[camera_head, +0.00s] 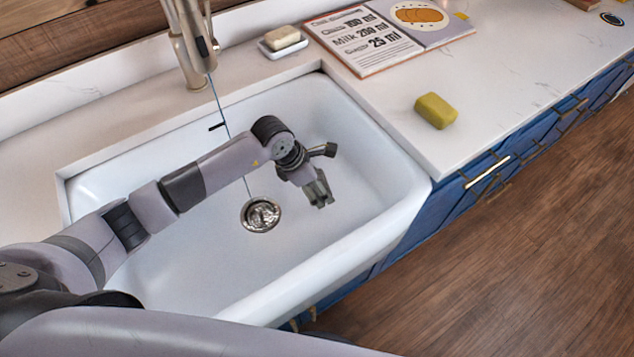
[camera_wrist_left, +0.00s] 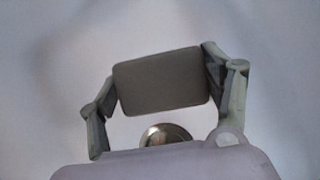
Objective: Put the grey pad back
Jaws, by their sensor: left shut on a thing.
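The grey pad (camera_wrist_left: 162,82) is a flat, rounded rectangle in the left wrist view. It sits between the two fingers of my left gripper (camera_head: 319,196), which is shut on it by its two ends. In the head view the gripper hangs over the right part of the white sink (camera_head: 330,262), right of the drain (camera_head: 261,214). The pad is hard to make out there, mostly hidden by the fingers. My right gripper is not in view.
A faucet (camera_head: 188,45) stands behind the sink. A pale block (camera_head: 282,38) rests on a small white dish (camera_head: 269,51) on the back counter. An open recipe book (camera_head: 372,52) and a yellow-green sponge (camera_head: 436,110) lie on the right counter (camera_head: 520,75).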

